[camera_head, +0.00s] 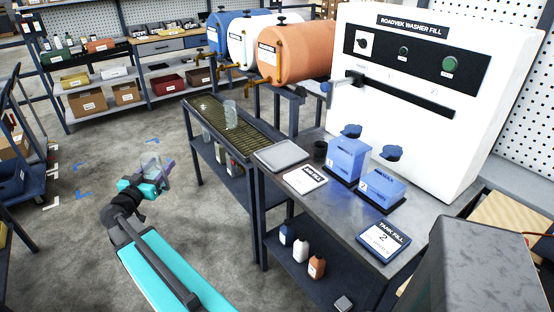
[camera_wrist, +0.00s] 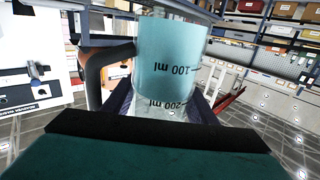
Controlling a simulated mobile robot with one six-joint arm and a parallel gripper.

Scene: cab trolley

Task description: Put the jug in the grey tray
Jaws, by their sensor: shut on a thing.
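My gripper (camera_head: 153,176) is out over the open floor at the left in the head view, shut on a clear jug (camera_head: 150,161). The jug fills the middle of the wrist view (camera_wrist: 170,60), with black "100 ml" and "200 ml" marks, between the dark fingers (camera_wrist: 170,108). The grey tray (camera_head: 282,155) is a shallow, empty-looking rectangle at the left end of the metal bench, well to the right of my gripper. A second clear vessel (camera_head: 231,115) stands on the grated rack.
The grated rack (camera_head: 214,107) lies between my gripper and the bench, under blue, white and orange barrels (camera_head: 295,50) with taps. The white washer machine (camera_head: 420,120) stands behind.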

